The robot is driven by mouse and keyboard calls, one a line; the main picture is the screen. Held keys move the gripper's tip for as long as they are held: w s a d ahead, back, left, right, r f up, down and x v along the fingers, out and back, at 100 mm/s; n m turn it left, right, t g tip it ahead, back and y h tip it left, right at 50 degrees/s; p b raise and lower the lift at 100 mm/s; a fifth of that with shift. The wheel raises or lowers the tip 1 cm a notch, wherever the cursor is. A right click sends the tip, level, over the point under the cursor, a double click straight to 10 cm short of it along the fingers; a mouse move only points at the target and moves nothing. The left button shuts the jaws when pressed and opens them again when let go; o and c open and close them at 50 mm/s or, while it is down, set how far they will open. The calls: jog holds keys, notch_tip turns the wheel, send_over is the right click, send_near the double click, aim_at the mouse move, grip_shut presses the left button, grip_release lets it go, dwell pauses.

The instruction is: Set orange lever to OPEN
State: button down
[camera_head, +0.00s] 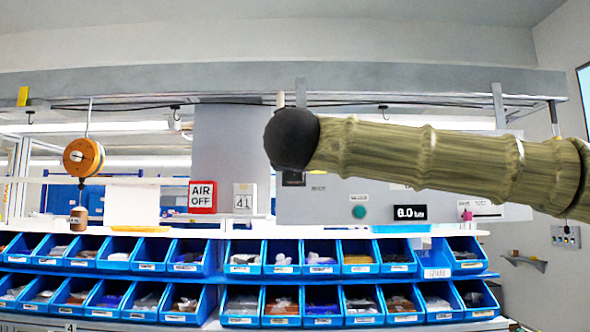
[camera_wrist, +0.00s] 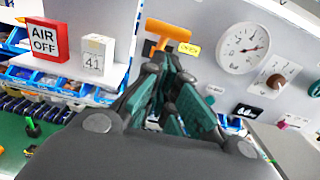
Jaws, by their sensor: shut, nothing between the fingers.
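In the wrist view, the orange lever (camera_wrist: 168,30) stands out from the grey panel, with its T-shaped bar slanting down to the right. A yellow label (camera_wrist: 190,49) is just right of it, and a white label (camera_wrist: 215,90) lies lower right; I cannot read either surely. My gripper (camera_wrist: 168,64) is shut and empty, its teal fingers converging just below the lever's bar. The fingertips overlap the lever's lower part in the picture; I cannot tell whether they touch. In the head view, my arm hides the lever and the gripper.
An AIR OFF sign (camera_head: 202,197) and a block marked 41 (camera_head: 244,198) stand left of the panel. A round gauge (camera_wrist: 243,48) and a brown knob (camera_wrist: 276,80) are to the lever's right. Blue bins (camera_head: 187,257) line the shelves below.

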jog(key=s+r+b, duration=0.2)
jog(key=s+b, duration=0.1)
jog(key=s, duration=0.7)
jog(key=shift+d, duration=0.2)
jog(key=shift+w+f, duration=0.1)
